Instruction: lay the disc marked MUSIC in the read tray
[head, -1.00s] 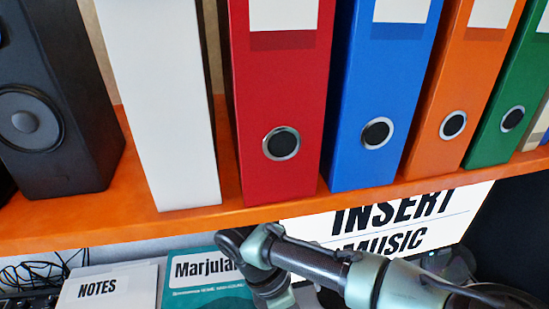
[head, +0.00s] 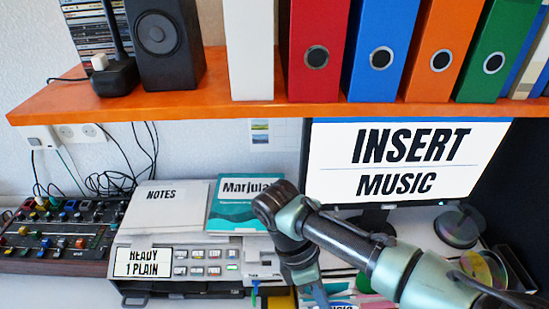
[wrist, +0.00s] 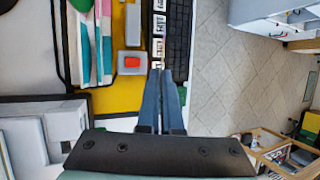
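My gripper (wrist: 161,72) shows in the wrist view with its two blue-grey fingers close together and nothing visible between them. It is above the desk, beside a dark keyboard (wrist: 179,40). In the head view my arm reaches in from the lower right and the fingertips are at the bottom edge, near a small label that seems to read MUSIC (head: 342,304), partly cut off. A shiny, iridescent disc (head: 490,268) shows at the lower right, partly behind my arm; no marking on it can be read. I cannot make out the read tray.
A screen (head: 330,185) reads INSERT MUSIC. An orange shelf (head: 240,110) with binders and a speaker (head: 156,40) overhangs the desk. A printer (head: 200,262) reading READY 1 PLAIN and a mixer (head: 50,240) stand left. Several coloured folders (wrist: 92,50) lie near my gripper.

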